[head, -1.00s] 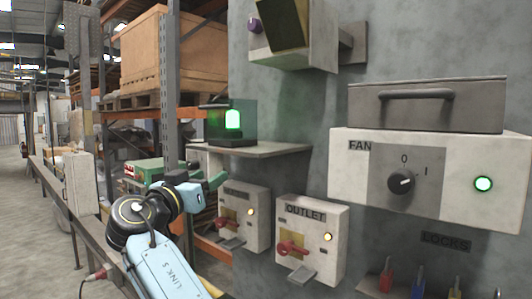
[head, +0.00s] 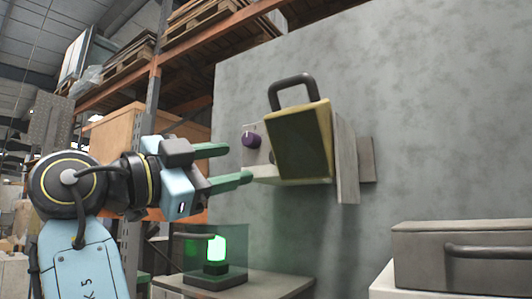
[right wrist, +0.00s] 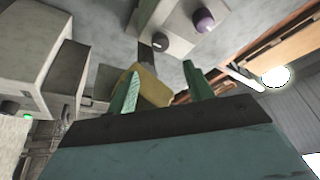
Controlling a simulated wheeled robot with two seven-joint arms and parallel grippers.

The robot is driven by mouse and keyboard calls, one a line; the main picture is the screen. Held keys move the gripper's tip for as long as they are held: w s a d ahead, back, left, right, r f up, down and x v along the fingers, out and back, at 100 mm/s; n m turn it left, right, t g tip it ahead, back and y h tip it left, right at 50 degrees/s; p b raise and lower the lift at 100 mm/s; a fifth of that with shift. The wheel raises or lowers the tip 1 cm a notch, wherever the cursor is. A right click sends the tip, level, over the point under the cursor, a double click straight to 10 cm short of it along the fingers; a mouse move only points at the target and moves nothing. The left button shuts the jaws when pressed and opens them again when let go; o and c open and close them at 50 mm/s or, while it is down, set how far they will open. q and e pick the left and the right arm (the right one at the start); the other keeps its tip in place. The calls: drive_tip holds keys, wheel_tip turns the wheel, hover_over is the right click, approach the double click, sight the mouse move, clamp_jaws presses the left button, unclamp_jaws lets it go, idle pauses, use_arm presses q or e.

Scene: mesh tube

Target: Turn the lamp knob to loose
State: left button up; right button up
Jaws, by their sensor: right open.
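A purple knob (head: 251,137) sits on the side of a pale wall-mounted box (head: 346,150). The box has a yellow-framed dark front panel (head: 302,143) and a dark handle on top. The knob also shows in the right wrist view (right wrist: 204,20), near the top; its setting and marks cannot be read. My right gripper (head: 240,163) is open and empty, with its green fingers pointing right toward the box. In the head view, its fingertips appear just left of and below the knob. They look apart from it. My left gripper is not in view.
Below, a shelf (head: 270,285) carries a green-lit lamp in a clear case (head: 216,250). A grey box with a handle (head: 462,255) is at lower right. Pallet racking (head: 150,75) stands behind on the left. The concrete wall right of the knob's box is mostly bare.

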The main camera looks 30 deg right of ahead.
sight(269, 158)
drive_tip(key=p+x, duration=0.2)
drive_tip(key=x, duration=0.7)
drive_tip(key=shift+w+d+p, duration=0.3)
drive_tip(key=shift+p, duration=0.05)
drive_tip(key=shift+s, duration=0.1)
drive_tip(key=shift+c, duration=0.4)
drive_tip(key=c, duration=0.9)
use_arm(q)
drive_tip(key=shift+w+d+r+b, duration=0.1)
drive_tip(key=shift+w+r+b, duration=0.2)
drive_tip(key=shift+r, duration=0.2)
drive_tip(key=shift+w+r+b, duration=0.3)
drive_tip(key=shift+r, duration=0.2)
use_arm(e)
drive_tip(key=shift+n+t, duration=0.4)
drive_tip(key=shift+n, duration=0.5)
drive_tip(key=o, duration=1)
